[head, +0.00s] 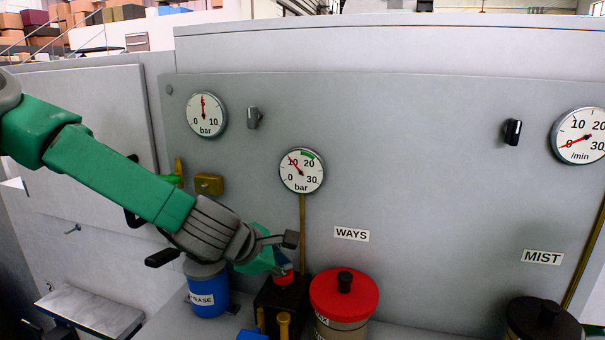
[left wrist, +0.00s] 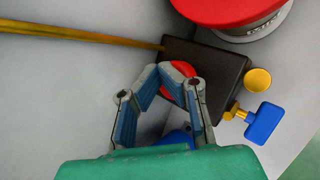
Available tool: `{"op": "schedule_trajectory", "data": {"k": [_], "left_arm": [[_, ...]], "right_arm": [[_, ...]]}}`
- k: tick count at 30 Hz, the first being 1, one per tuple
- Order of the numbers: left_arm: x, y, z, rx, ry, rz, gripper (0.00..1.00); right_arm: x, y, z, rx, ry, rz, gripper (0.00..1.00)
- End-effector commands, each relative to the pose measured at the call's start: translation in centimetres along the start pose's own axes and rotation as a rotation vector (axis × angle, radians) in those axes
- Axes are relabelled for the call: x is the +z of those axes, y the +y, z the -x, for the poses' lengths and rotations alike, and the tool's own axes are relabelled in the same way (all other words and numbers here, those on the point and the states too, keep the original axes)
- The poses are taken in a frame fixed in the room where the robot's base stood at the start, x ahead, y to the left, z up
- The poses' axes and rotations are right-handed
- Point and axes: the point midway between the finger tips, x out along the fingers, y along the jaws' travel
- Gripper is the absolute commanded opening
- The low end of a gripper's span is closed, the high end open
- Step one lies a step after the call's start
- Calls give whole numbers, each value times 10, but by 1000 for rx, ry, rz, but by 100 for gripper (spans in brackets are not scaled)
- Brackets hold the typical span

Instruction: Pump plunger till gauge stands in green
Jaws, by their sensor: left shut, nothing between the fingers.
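The lower bar gauge (head: 302,171) has a white face with a green band near 20; its red needle points near 10, left of the band. A brass pipe runs down from it to a dark pump block (head: 282,303). The plunger's red knob (head: 284,277) is on top of the block; it also shows in the left wrist view (left wrist: 181,70), partly hidden by the fingers. My left gripper (head: 281,251) is shut and empty, its fingertips right at the knob from above. I cannot tell whether they touch it. My right gripper is not in view.
A red-lidded WAYS container (head: 345,295) stands close right of the block, a blue grease can (head: 208,290) to its left. A blue-handled brass valve (left wrist: 263,122) sticks out beside the block. Another bar gauge (head: 206,115) and a MIST flow gauge (head: 580,136) are on the panel.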

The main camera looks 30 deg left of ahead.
Motion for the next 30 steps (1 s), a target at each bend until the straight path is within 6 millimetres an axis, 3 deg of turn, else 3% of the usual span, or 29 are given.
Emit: {"op": "schedule_trajectory", "data": {"k": [21,30], "left_arm": [[-5,-5,-5,-4,4,2,0],[1,3,5,-3,3,2,0]], "right_arm": [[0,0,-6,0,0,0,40],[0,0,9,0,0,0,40]]}}
